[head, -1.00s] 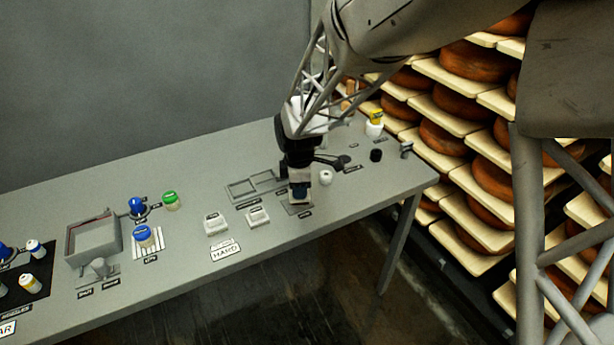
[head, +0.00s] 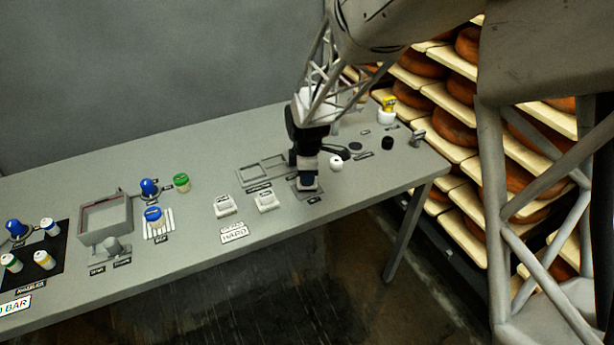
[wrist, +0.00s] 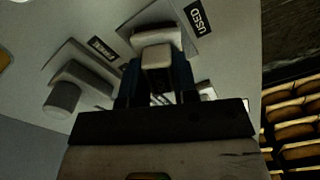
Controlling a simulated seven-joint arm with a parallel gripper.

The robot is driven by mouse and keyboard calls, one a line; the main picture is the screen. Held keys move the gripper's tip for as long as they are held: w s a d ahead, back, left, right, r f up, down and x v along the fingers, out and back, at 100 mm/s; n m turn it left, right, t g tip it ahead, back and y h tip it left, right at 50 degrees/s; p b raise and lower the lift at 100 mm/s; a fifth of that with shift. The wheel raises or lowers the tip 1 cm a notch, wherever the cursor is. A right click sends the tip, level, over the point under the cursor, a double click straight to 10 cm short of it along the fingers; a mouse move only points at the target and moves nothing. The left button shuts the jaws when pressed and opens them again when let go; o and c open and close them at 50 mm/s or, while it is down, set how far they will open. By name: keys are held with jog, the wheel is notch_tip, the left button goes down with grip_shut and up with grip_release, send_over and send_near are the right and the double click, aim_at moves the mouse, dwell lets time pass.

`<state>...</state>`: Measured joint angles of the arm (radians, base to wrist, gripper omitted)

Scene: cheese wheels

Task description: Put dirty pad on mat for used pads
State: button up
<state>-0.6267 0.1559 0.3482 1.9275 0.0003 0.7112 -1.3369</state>
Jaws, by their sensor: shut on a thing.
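My gripper (head: 308,182) points down over the small grey mat (head: 310,197) near the table's front edge, on its right half. In the wrist view the dark fingers are shut on a pale pad (wrist: 157,57) with a block-like grip. The pad's wide, light lower part is over the grey mat (wrist: 148,15), beside a label reading "USED" (wrist: 198,17). I cannot tell whether the pad touches the mat. In the head view the gripper hides most of the pad.
Left of the mat are two white blocks (head: 265,202) and a grey tray with recesses (head: 262,170). A white round object (head: 336,162) and a black cylinder (head: 387,143) stand to the right. A grey bin (head: 106,218) and several capped jars are further left. Cheese shelves (head: 450,130) rise behind.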

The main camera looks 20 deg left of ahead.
jog(key=shift+f, duration=0.35)
jog(key=shift+f, duration=0.1)
jog(key=o, duration=0.9)
jog(key=shift+o, duration=0.2)
notch_tip(320, 180, up, 12)
dwell(0.8)
jog(key=shift+d, duration=0.1)
